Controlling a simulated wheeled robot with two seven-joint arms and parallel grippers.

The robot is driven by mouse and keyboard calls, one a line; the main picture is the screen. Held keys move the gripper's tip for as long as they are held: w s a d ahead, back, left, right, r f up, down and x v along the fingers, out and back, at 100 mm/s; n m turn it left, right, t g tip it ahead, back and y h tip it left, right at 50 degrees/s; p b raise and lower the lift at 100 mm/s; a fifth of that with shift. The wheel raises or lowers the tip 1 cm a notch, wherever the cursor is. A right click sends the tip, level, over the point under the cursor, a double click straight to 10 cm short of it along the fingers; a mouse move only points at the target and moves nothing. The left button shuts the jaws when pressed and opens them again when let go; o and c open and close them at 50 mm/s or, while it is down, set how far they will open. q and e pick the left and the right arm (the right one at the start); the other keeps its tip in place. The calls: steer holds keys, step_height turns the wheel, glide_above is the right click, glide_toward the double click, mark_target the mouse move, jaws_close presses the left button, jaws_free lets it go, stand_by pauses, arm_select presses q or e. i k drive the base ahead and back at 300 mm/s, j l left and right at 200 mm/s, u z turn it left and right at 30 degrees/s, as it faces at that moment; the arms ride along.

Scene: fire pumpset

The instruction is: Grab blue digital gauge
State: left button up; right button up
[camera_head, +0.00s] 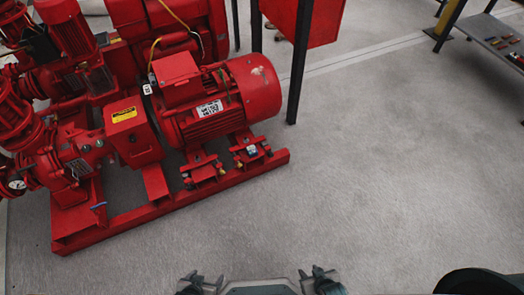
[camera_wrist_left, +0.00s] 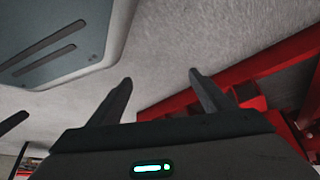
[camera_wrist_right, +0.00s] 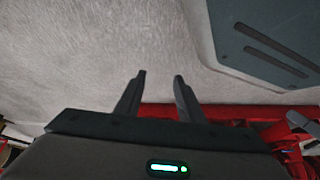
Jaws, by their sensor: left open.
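A small blue-and-white item (camera_head: 251,150), possibly the blue digital gauge, sits at the foot of the red motor (camera_head: 215,103) in the head view. It is too small to identify surely. My left gripper (camera_head: 205,281) is at the bottom of the head view, well in front of the pumpset and apart from it. Its fingers are spread and empty in the left wrist view (camera_wrist_left: 160,76). My right gripper (camera_head: 320,277) is to its right, also away from the pumpset. In the right wrist view (camera_wrist_right: 160,76) its fingers are apart and empty, with a narrower gap.
The red pumpset base frame (camera_head: 180,207) fills the left, with a blue lever (camera_head: 98,205) and a white round dial (camera_head: 17,184). A red cabinet on dark legs (camera_head: 300,65) stands behind. A shelf (camera_head: 495,38) with small items is top right. The grey floor (camera_head: 390,170) between is clear.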

mark_target(249, 148)
steer(key=i+j+z, duration=0.25)
steer(key=i+j, duration=0.15)
steer(key=i, duration=0.25)
steer(key=i+j+z, duration=0.2)
steer(key=i+j, duration=0.3)
steer(key=i, duration=0.05)
